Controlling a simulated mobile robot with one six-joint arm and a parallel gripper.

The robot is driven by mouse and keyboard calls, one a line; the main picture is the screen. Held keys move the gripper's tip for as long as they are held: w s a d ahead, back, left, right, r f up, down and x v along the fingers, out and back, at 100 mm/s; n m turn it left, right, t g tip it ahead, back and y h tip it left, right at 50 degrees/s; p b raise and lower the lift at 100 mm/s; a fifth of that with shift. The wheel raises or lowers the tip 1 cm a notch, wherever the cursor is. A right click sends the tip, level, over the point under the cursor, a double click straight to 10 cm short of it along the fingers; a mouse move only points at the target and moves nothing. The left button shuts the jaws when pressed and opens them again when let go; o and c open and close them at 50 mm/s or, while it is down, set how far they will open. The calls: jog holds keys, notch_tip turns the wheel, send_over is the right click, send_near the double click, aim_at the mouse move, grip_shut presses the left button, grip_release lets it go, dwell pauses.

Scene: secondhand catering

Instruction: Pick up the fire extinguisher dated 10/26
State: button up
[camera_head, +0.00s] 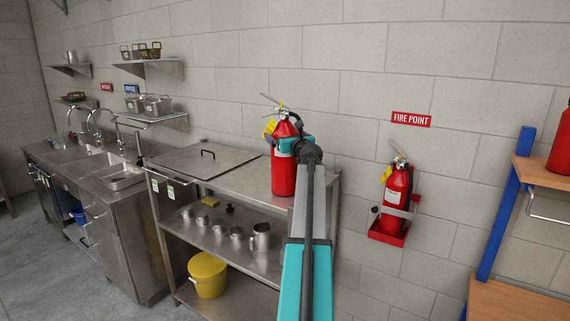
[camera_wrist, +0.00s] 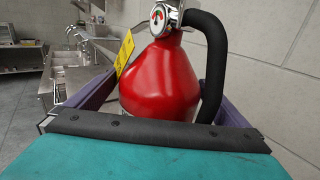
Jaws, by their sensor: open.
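A red fire extinguisher (camera_head: 284,178) stands upright on the steel counter, with a yellow tag on its left side. It fills the middle of the wrist view (camera_wrist: 160,80), with its gauge, black hose and yellow tag (camera_wrist: 125,52). No date can be read on the tag. My gripper (camera_head: 285,147) is open at its upper body, with one finger on each side in the wrist view. I cannot tell whether the fingers touch it. A second red extinguisher (camera_head: 397,190) with a yellow tag (camera_head: 387,174) hangs in a red wall bracket under the FIRE POINT sign (camera_head: 411,119).
Part of another red object (camera_head: 562,145) sits on the wooden shelf (camera_head: 545,171) at the right edge. Several metal jugs (camera_head: 261,237) stand on the shelf below the counter (camera_head: 236,181). A yellow bucket (camera_head: 207,275) is lower down. The wall is close behind.

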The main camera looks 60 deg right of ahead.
aim_at(285, 125)
jog(key=shift+c, duration=0.4)
jog(key=c, duration=1.8)
jog(key=shift+r, duration=0.2)
jog(key=shift+c, duration=0.5)
jog(key=shift+d+r, duration=0.1)
jog(key=shift+r, duration=0.05)
jog(key=shift+r, duration=0.1)
jog(key=shift+r+b, duration=0.6)
jog(key=shift+r, duration=0.8)
jog(key=shift+s+r, duration=0.1)
jog(key=shift+r, duration=0.05)
jog(key=a+r+b+v, duration=0.1)
jog(key=b+v, duration=0.3)
jog(key=v, duration=1.1)
jog(key=shift+a+r, duration=0.25)
